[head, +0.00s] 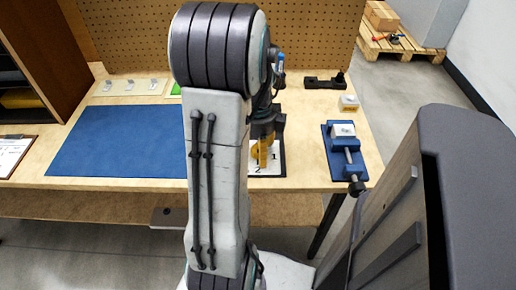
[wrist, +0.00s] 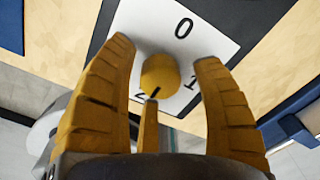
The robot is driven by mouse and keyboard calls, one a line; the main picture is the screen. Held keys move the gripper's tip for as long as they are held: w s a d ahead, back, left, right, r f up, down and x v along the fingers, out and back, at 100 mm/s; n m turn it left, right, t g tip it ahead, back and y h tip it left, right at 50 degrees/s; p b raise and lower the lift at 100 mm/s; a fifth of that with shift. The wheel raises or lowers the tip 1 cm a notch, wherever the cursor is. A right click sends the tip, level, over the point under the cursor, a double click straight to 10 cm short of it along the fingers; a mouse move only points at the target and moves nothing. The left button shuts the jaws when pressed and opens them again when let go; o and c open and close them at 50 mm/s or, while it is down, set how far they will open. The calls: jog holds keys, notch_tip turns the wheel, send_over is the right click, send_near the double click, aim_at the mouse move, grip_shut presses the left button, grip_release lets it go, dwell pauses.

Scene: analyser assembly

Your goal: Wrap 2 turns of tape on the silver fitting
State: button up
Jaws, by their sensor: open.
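My gripper (wrist: 164,55) has orange ridged fingers and is open in the wrist view. Its two long fingertips are spread on either side of a yellow round knob (wrist: 160,76) with a short black line on it, with gaps on both sides. A third, shorter finger is below the knob in the picture. The knob is over a white card (wrist: 209,42) with a 0, a 1 and a partly hidden 2. In the head view the card (head: 270,168) is partly behind my arm.
A blue mat (head: 118,142) lies clear on the left. A pegboard (head: 130,35) closes the back.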

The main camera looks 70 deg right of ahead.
notch_tip(320, 180, up, 12)
dwell(0.8)
jog(key=shift+n, duration=0.3)
dwell(0.5)
